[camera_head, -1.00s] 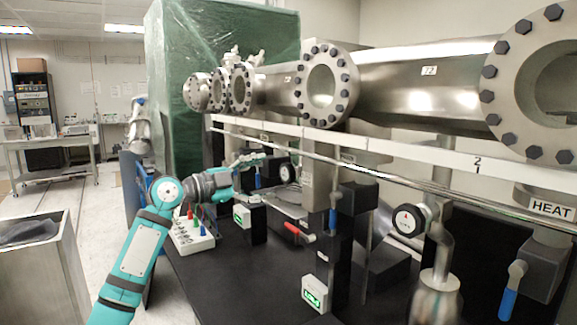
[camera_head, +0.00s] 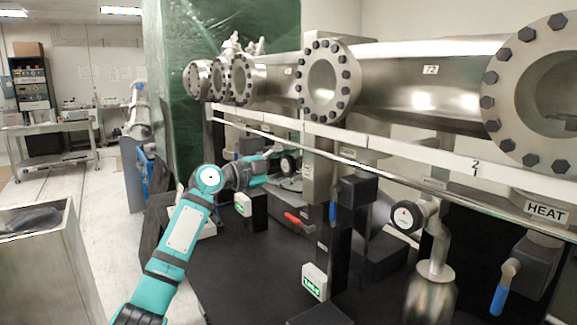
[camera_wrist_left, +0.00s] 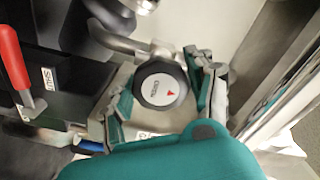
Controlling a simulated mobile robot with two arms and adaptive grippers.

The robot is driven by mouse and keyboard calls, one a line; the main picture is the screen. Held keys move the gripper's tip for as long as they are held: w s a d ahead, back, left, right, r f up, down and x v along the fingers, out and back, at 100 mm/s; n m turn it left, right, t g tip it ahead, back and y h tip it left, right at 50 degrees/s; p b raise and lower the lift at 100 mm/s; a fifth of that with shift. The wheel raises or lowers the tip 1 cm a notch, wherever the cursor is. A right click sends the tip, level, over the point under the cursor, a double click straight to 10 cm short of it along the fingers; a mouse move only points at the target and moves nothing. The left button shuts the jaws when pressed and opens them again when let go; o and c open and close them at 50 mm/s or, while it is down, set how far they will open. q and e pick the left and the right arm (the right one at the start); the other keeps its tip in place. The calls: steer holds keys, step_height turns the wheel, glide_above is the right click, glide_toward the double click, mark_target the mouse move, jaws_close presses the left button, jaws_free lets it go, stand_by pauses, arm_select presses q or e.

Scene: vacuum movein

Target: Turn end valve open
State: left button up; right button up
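My left gripper (camera_head: 272,160) has reached across the black table to a round valve knob (camera_head: 289,165) at the far end of the pipe row. In the left wrist view, the knob (camera_wrist_left: 160,85) has a black rim and a white face with a red arrow. The fingers of the left gripper (camera_wrist_left: 162,98) are spread, one on each side of the knob. I cannot tell whether they touch it. A metal stem runs up and left from the knob. No label names the end valve, but this knob is the one at my gripper. My right gripper is out of view.
A red handle (camera_wrist_left: 14,55) is left of the knob, beside a "SHUT" label. A similar round dial (camera_head: 407,217) and a blue handle (camera_head: 500,298) are at the right. A steel rail (camera_head: 380,172) runs along the front. Black tabletop (camera_head: 255,270) is clear in the middle.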

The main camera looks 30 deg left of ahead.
arm_select(q)
steer(key=c, duration=0.7)
